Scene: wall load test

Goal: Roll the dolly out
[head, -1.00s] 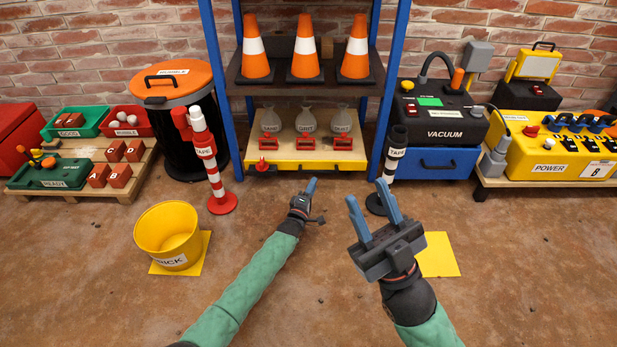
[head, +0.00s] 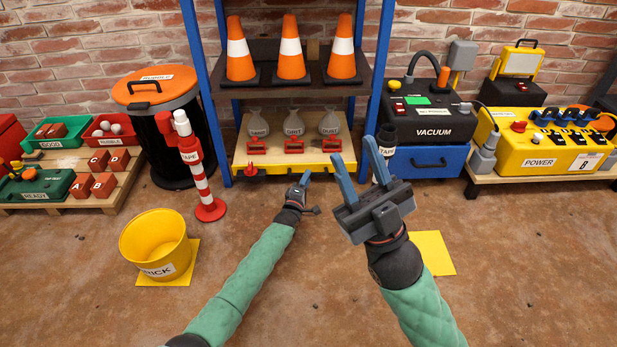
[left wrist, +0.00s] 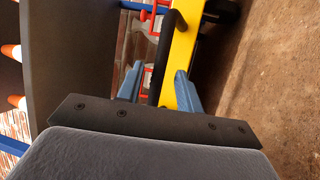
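The dolly (head: 268,170) stands on the floor under the lowest shelf. It has a wooden deck, a yellow front edge and a dark bar handle; its yellow front also shows in the left wrist view (left wrist: 183,55). Several grey bags, labelled SAND, GRIT and DUST, stand on it with red parts before them. My left gripper (head: 303,180) is at the dolly's front. In the left wrist view its blue fingers are apart, with the black handle (left wrist: 167,60) between them; contact is unclear. My right gripper (head: 358,163) is open and empty, in front of the shelf's right post.
A blue shelf rack (head: 203,90) with cones frames the dolly. A red-white TAPE post (head: 203,185) stands left, and a black-white one (head: 385,150) right, partly hidden by my right gripper. A yellow bucket (head: 155,240) is front left. The front floor is mostly clear.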

